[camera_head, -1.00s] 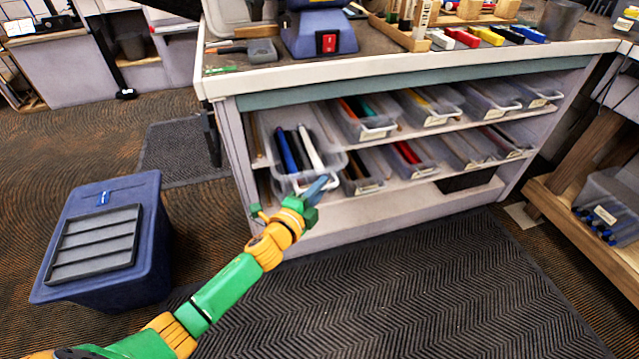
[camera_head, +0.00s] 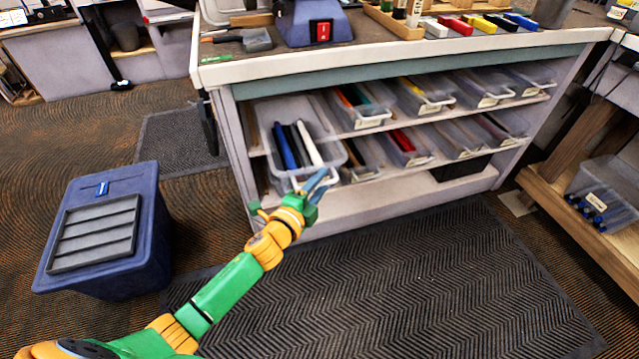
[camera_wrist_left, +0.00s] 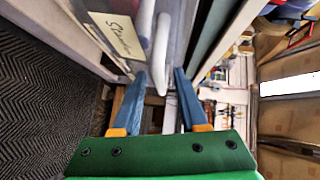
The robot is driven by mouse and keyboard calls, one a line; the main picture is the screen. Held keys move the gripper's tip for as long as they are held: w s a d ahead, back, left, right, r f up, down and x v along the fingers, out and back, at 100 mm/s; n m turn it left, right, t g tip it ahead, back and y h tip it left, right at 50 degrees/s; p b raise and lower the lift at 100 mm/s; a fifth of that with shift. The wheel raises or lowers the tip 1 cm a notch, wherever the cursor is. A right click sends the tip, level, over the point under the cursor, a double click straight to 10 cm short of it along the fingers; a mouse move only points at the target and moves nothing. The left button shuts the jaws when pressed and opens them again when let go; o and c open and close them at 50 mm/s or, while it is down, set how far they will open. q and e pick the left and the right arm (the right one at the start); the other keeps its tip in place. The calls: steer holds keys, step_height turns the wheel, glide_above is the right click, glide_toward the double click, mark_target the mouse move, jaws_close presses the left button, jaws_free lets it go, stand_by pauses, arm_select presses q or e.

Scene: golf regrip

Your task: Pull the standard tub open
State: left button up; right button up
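The standard tub (camera_head: 337,157) is a clear bin holding blue, black and white grips, at the left end of the upper shelf in the head view. Its front juts out past the shelf edge. My left gripper (camera_head: 316,184) is at its front. In the left wrist view the tub's label (camera_wrist_left: 118,35) reads roughly "Standard", and the white handle (camera_wrist_left: 157,60) reaches between my left gripper's blue fingers (camera_wrist_left: 160,76). The fingers are apart, with gaps beside the handle; I cannot tell whether either touches it. My right gripper is out of view.
Other clear tubs (camera_head: 427,101) fill the two shelves to the right under the workbench (camera_head: 400,55). A blue lidded bin (camera_head: 150,240) stands on the floor at left. A dark mat (camera_head: 400,285) lies clear in front of the shelves.

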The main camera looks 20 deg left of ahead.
arm_select(q)
steer(key=v, duration=0.7)
steer(key=shift+p, duration=0.45)
